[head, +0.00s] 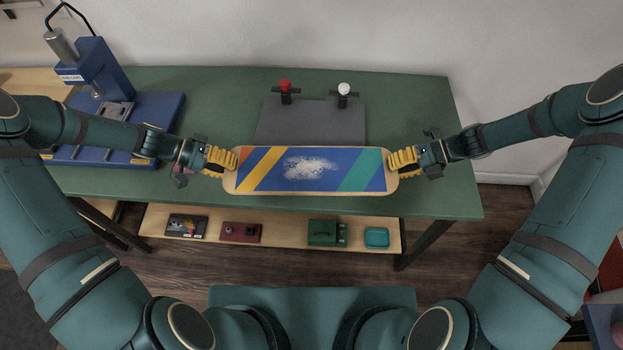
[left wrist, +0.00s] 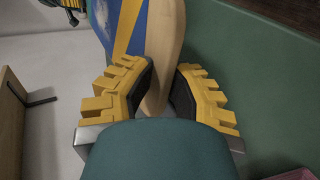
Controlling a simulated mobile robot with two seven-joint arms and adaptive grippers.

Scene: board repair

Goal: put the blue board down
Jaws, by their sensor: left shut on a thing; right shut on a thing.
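The blue board (head: 330,181) has rounded ends, a pale wooden edge, yellow, orange and green stripes and a white worn patch in its middle. It is level across the head view, in front of the dark grey mat. My left gripper (head: 228,161) is shut on the board's left end, and my right gripper (head: 395,162) is shut on its right end. In the left wrist view, the yellow fingers of my left gripper (left wrist: 166,95) close on the wooden edge of the board (left wrist: 168,45). I cannot tell how high the board is above the table.
The green table (head: 415,110) carries a dark grey mat (head: 310,122), with a red-knobbed clamp (head: 286,90) and a white-knobbed clamp (head: 344,92) at its back edge. A blue press (head: 95,75) stands at the left. A lower shelf (head: 280,232) holds several small items. The table's right side is clear.

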